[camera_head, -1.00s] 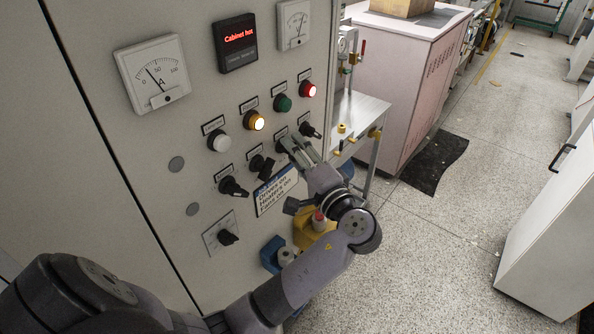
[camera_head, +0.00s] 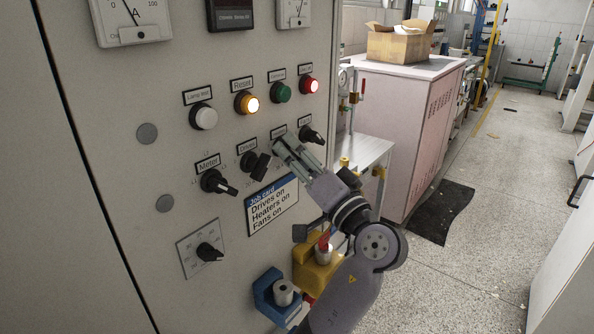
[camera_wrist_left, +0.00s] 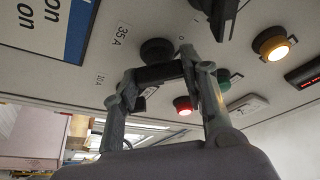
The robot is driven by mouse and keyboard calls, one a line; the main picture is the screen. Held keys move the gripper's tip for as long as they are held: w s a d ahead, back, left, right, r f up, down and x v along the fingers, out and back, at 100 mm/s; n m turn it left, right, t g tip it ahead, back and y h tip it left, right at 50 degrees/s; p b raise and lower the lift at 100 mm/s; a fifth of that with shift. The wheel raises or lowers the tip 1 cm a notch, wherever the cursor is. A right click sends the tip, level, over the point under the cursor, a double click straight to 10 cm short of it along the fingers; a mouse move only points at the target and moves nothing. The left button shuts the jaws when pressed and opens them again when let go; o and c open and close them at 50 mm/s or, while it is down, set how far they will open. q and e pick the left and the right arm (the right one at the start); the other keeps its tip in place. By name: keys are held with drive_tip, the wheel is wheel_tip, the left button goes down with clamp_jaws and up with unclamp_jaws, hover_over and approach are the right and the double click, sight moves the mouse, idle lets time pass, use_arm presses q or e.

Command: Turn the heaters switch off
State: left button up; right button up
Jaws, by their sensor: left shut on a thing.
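My left gripper (camera_head: 281,147) reaches the third switch of the row on the grey control panel (camera_head: 110,90), between the Drives switch (camera_head: 256,163) and the Fans switch (camera_head: 312,134). By its place, this is the heaters switch; the gripper hides it and most of its label in the head view. In the left wrist view the gripper (camera_wrist_left: 163,73) is shut on a black switch handle, with the switch's round black base (camera_wrist_left: 157,50) just beyond the fingertips. My right gripper is in neither view.
The Meter switch (camera_head: 218,182) and a rotary knob (camera_head: 209,252) are left of the gripper. A job card (camera_head: 272,205) reads Drives on, Heaters on, Fans on. Amber (camera_head: 247,103) and red (camera_head: 309,86) lamps glow. Yellow (camera_head: 316,276) and blue (camera_head: 264,290) blocks sit below.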

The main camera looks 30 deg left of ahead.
sight(289, 95)
use_arm(q)
drive_tip(key=shift+f, duration=0.2)
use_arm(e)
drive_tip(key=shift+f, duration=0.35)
use_arm(q)
drive_tip(key=o, duration=1.1)
drive_tip(key=shift+r, duration=0.1)
drive_tip(key=shift+o, duration=0.3)
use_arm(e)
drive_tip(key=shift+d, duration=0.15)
use_arm(q)
drive_tip(key=shift+r, duration=0.15)
wheel_tip(289, 95, up, 10)
drive_tip(key=shift+f, duration=0.15)
